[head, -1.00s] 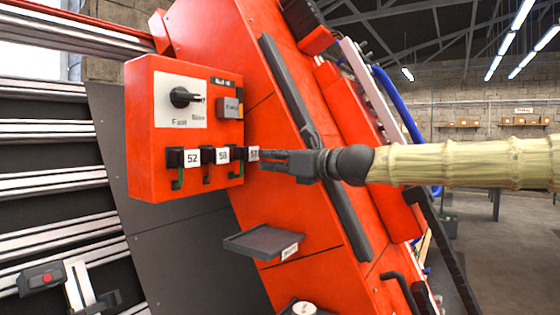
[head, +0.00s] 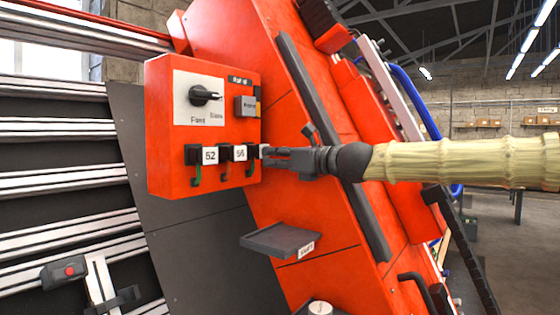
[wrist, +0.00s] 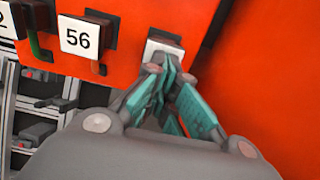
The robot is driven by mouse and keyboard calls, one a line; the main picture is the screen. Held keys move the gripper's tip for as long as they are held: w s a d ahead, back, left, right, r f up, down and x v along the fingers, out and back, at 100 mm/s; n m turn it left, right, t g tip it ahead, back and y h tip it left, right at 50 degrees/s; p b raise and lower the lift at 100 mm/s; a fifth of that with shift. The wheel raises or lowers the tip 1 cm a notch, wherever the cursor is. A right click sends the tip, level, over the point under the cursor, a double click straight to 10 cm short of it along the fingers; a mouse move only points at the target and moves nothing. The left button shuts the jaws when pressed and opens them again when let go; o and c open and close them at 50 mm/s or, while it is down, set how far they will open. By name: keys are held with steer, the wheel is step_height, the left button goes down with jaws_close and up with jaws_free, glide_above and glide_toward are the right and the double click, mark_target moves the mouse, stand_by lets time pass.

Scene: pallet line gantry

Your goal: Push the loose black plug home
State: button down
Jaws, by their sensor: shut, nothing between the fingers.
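A red control box (head: 165,160) carries a row of black plugs with white labels. The plug labelled 52 (head: 193,154) and the plug labelled 56 (head: 224,153) show clearly; 56 also shows in the wrist view (wrist: 100,18).
A black knob (head: 203,96) and a grey button (head: 245,106) sit above the plugs. A dark tray (head: 280,240) juts out below my gripper. A long dark rail (head: 330,150) runs down the sloped red panel behind my gripper.

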stand_by(0.4)
steer(key=v, duration=1.4)
steer(key=shift+p, duration=0.3)
